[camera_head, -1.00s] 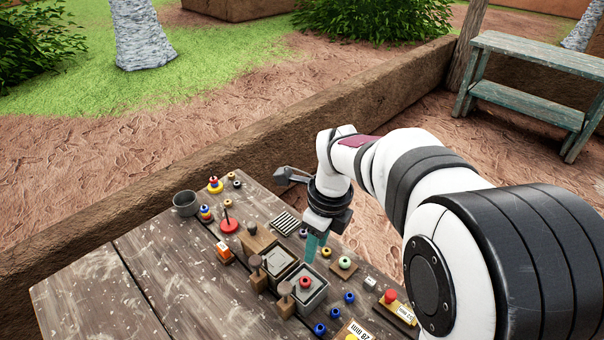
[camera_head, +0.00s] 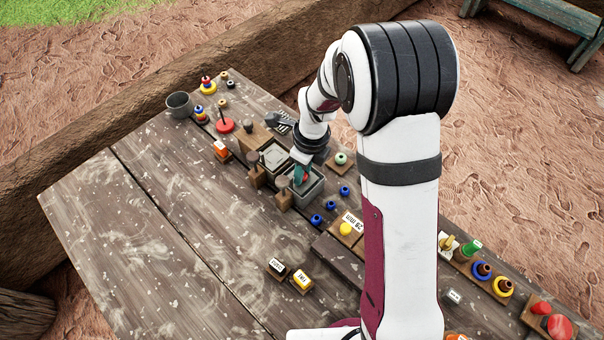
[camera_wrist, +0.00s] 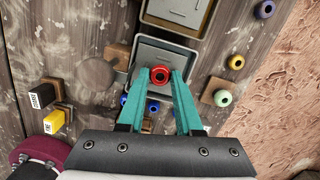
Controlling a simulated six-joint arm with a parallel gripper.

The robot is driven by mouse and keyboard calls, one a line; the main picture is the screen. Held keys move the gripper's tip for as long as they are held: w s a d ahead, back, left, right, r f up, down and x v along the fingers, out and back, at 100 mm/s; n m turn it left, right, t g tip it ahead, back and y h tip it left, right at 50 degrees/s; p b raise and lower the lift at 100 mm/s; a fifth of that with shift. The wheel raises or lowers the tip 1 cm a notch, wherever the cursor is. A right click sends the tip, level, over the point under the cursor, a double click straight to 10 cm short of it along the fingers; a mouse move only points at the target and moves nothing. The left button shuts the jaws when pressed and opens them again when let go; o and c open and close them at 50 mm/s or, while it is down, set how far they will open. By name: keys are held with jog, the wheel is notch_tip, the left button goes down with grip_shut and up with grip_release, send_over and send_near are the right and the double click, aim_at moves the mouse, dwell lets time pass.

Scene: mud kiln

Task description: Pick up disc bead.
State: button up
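A red ring-shaped bead with a dark hole (camera_wrist: 159,75) lies in a square grey box. I cannot tell for sure that it is the disc bead. The box (camera_head: 314,194) stands on the wooden table, and its rim also shows in the wrist view (camera_wrist: 180,50). My gripper has teal fingers, reaching down into the box in the head view (camera_head: 301,172). In the wrist view, my gripper (camera_wrist: 160,76) is open, with one finger on each side of the red bead. Contact with the bead is not clear. In the head view, the fingers mostly hide it.
A second grey box (camera_head: 274,156) adjoins the first. Wooden stampers (camera_head: 283,193) stand at the boxes' left side. Several blue beads (camera_head: 331,206) lie to the right and front. A green bead (camera_head: 341,159) sits on a small block. The table's left part is mostly clear.

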grip_shut()
jog(key=shift+r, duration=0.55)
notch_tip(320, 180, up, 3)
jog(key=shift+r, duration=0.1)
jog(key=s+d+r, duration=0.3)
jog(key=d+r, duration=0.3)
jog(key=d, duration=0.5)
jog(key=shift+s+r, duration=0.35)
jog(key=shift+s, duration=0.05)
grip_release()
grip_shut()
jog(key=shift+r, duration=2.5)
